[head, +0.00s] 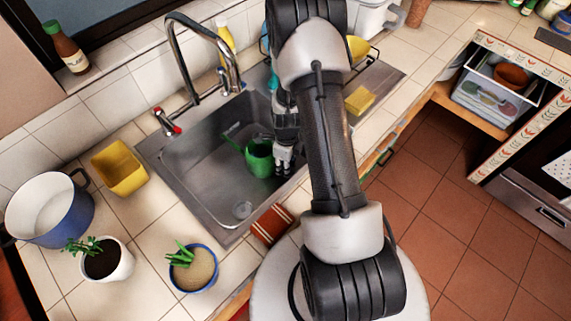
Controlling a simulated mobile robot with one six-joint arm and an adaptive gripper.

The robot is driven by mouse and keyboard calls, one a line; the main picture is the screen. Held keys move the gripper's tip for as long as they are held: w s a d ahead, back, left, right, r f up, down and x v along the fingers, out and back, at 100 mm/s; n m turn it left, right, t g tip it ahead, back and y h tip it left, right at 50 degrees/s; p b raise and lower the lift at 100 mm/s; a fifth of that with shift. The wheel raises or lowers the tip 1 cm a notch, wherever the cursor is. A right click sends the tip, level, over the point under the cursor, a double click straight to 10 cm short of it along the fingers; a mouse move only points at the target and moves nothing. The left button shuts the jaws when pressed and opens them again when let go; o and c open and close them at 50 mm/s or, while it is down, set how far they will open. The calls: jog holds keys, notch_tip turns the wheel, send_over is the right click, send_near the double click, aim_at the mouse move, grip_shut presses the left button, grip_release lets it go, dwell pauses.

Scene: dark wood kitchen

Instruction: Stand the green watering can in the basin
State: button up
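The green watering can (259,160) is inside the metal sink basin (205,175), at its right side. It looks upright, with its spout pointing up and to the left. I cannot tell whether its base touches the basin floor. My gripper (284,163) points down at the can's right side, over the basin, at or very near the can. The finger gap and any handle between the fingers are too small and hidden to make out, so I cannot tell whether it is shut on the can.
The tap (180,50) arches over the basin's back left. A yellow container (119,168), a blue pot (52,209) and two potted plants, one white (107,262) and one blue-rimmed (192,271), stand left. A yellow sponge (360,99) lies right. A red striped cloth (271,224) hangs at the front edge.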

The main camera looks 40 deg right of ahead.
notch_tip(320, 180, up, 12)
jog(key=p, duration=0.3)
jog(key=shift+s+r+p, duration=0.1)
jog(key=shift+r+p, duration=0.05)
jog(key=shift+p, duration=0.25)
